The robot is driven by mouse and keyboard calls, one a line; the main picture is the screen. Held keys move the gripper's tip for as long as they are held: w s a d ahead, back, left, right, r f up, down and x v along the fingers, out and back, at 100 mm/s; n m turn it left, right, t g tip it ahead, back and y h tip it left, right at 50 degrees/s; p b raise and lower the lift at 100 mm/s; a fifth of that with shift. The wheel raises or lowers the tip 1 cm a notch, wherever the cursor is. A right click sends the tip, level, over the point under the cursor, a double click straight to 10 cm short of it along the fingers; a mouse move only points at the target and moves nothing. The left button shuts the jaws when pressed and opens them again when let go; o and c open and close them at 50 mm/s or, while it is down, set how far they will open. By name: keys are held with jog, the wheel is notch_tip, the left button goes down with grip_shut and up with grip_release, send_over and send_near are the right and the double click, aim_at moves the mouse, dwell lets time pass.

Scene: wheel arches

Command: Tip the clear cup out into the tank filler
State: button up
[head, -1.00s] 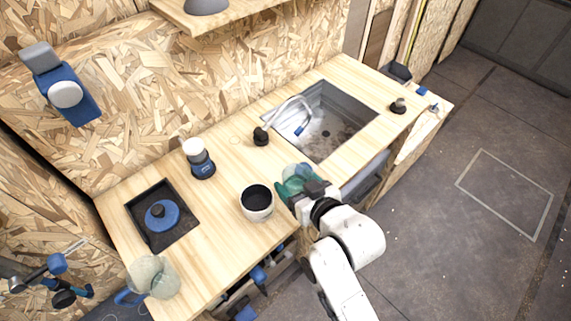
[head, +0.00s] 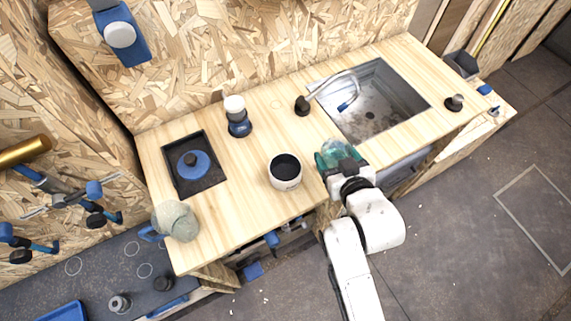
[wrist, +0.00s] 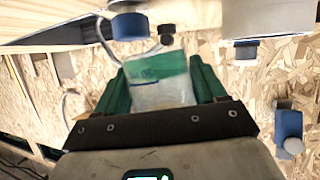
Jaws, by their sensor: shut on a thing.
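My gripper (head: 338,160) is shut on the clear cup (head: 331,146), above the counter just right of the white round vessel. In the wrist view the see-through cup (wrist: 160,88), with a green band, sits between my green fingers (wrist: 162,92). Its exact tilt and contents are hard to tell. The white round vessel (head: 285,181) has a dark open top and stands on the counter, apart from the cup. It looks like the tank filler, but no label confirms this.
A sink (head: 375,105) with a tap (head: 327,88) lies behind and right of my gripper.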

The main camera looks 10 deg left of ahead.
aim_at(326, 161)
jog(key=shift+a, duration=0.25)
jog(key=shift+a+f+n+h+b, duration=0.2)
jog(key=shift+f+n+h+b, duration=0.15)
jog(key=shift+b, duration=0.3)
jog(key=shift+s+a+f+n+h+b, duration=0.1)
jog(key=shift+a+f+n+h+b, duration=0.25)
jog(key=shift+b, duration=0.4)
jog(key=r, duration=0.1)
jog(key=a+r+n+p, duration=0.1)
jog(key=shift+s+a+r+h, duration=0.1)
jog(key=shift+r+h, duration=0.2)
jog(key=shift+h, duration=0.1)
jog(key=shift+s+a+r+n+t+h+b, duration=0.1)
jog(key=shift+a+r+n+t+h+b, duration=0.15)
jog(key=shift+a+n+h+b, duration=0.4)
jog(key=shift+s+a+r+n+t+h+b, duration=0.15)
jog(key=shift+a+n+t+h, duration=0.1)
jog(key=shift+n+h, duration=0.65)
jog(key=shift+w+f+n, duration=0.1)
jog(key=shift+n, duration=0.15)
jog(key=shift+a+r+n+h, duration=0.1)
jog(key=shift+r+n+h, duration=0.15)
jog(key=shift+r+n, duration=0.3)
